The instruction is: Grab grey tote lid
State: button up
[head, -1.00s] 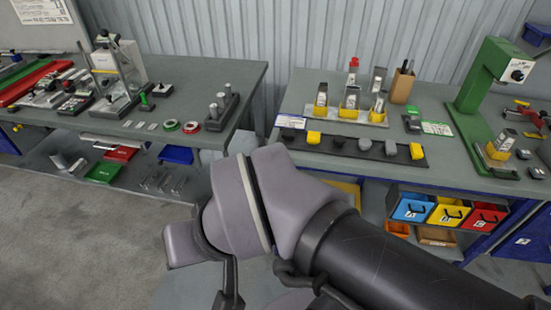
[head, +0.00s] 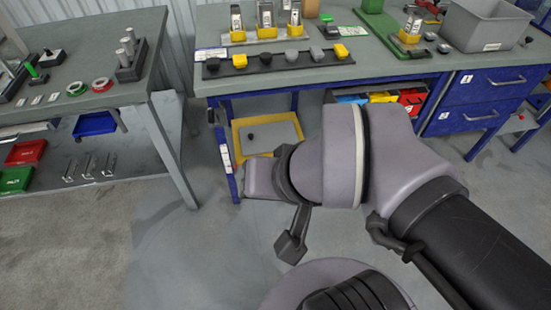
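A flat grey panel (head: 278,137) with a small dark knob on it lies in a yellow-edged tray or frame (head: 240,146) low under the right bench; it looks like a lid. My arm covers part of its lower right side. An open grey tote (head: 487,24) stands on the bench at the top right, and no lid shows on it. My arm fills the middle and lower right, and I cannot make out any gripper fingers.
The right bench (head: 400,62) has blue legs and drawers, and carries a dark strip of knobs (head: 275,64) along its front. Another bench with a lower shelf stands left. Grey floor between and in front of the benches is clear.

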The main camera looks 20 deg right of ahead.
aim_at(257, 139)
jog(key=i+j+z, duration=0.25)
jog(key=z, duration=0.2)
jog(key=i, duration=1)
